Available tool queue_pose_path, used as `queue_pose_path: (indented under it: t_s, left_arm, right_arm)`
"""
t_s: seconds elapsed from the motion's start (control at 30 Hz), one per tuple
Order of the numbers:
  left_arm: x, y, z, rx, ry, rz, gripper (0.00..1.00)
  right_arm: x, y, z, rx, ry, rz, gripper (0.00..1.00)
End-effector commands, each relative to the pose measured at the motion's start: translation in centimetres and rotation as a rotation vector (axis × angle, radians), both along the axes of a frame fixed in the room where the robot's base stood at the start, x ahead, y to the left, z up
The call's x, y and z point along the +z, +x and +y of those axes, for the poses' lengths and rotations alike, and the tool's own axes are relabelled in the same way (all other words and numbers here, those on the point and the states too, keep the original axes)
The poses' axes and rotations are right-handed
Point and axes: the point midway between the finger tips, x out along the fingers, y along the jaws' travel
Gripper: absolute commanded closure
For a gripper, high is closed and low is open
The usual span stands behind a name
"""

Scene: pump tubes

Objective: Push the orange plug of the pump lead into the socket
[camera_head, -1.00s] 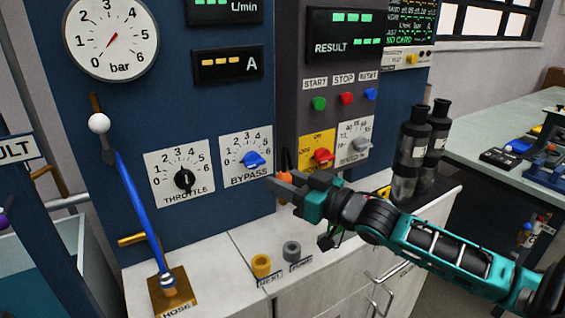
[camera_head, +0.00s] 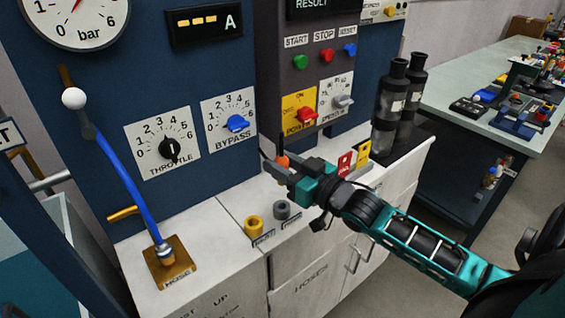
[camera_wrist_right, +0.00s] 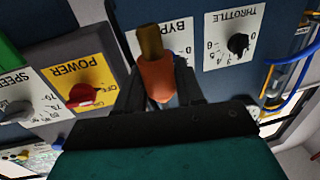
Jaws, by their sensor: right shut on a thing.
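My right gripper (camera_head: 276,170) is shut on the orange plug (camera_head: 283,162), above the white counter and in front of the panel. In the wrist view the orange plug (camera_wrist_right: 158,78) sits between the fingers with its brass-coloured end (camera_wrist_right: 150,42) pointing away from the palm. A grey ring-shaped socket (camera_head: 281,210) and a yellow one (camera_head: 253,226) stand on the counter below the gripper. The plug is apart from both. Their labels are too small to read surely, so I cannot tell which belongs to the pump. The lead is not clearly visible. My left gripper is not in view.
A blue hose (camera_head: 115,178) runs down to a brass base on the left. The bypass knob (camera_head: 237,123) and red power knob (camera_head: 306,115) are on the panel close by. Dark cylinders (camera_head: 391,105) stand at the right. Red (camera_head: 346,164) and yellow tags stand behind my wrist.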

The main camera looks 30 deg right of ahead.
Motion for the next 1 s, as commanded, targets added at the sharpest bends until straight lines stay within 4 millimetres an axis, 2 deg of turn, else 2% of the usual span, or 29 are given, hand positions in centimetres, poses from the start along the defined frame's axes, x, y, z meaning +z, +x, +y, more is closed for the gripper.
queue_pose_path:
  t_s: [0.2, 0.7, 1.0]
  left_arm:
    - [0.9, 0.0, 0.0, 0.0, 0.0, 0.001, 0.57]
    - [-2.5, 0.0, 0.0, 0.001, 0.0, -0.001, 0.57]
    - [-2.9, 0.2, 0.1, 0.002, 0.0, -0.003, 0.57]
  right_arm:
    - [0.3, 0.0, 0.0, 0.001, -0.001, 0.0, 0.93]
    - [-4.8, 0.0, 0.0, 0.0, 0.0, 0.001, 0.93]
    - [-5.8, 0.0, 0.0, 0.001, -0.001, -0.001, 0.93]
